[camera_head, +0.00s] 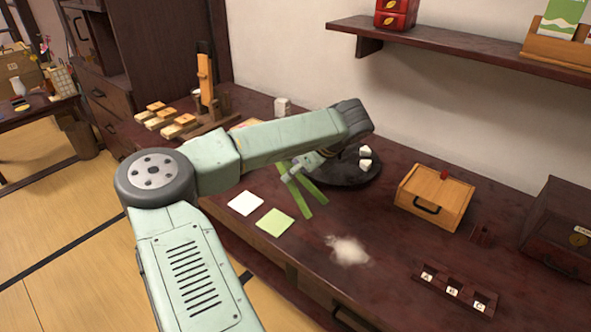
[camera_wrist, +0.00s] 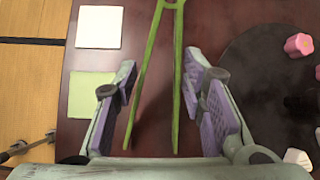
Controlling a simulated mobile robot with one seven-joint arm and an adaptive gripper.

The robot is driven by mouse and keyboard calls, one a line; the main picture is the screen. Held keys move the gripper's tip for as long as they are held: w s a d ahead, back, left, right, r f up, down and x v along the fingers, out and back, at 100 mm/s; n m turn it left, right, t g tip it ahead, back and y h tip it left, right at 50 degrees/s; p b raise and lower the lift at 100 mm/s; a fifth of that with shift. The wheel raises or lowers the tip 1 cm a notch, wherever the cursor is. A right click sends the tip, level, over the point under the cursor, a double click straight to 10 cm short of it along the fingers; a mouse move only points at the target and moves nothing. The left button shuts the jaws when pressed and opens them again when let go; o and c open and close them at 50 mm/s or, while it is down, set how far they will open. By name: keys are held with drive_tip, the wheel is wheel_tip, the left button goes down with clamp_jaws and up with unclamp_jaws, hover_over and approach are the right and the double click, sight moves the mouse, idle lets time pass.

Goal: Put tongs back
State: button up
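Green tongs (camera_head: 308,194) show on the dark table below my forearm, beside the round black tray (camera_head: 352,178). In the wrist view the tongs (camera_wrist: 149,62) have their joined end at the top and two spread arms running down between my fingers. My gripper (camera_wrist: 160,78) is open, with its purple pads on either side of the tongs. The right pad is close to the right arm of the tongs; I cannot tell whether they touch. In the head view my gripper (camera_head: 308,166) is partly hidden by my arm.
A white square (camera_head: 245,203) and a light green square (camera_head: 275,222) lie left of the tongs. A wooden box (camera_head: 434,197), a rack marked A, B, C (camera_head: 455,289) and a pale powdery patch (camera_head: 348,250) are to the right.

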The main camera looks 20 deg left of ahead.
drive_tip(key=shift+o, duration=1.2)
drive_tip(key=shift+r, duration=0.15)
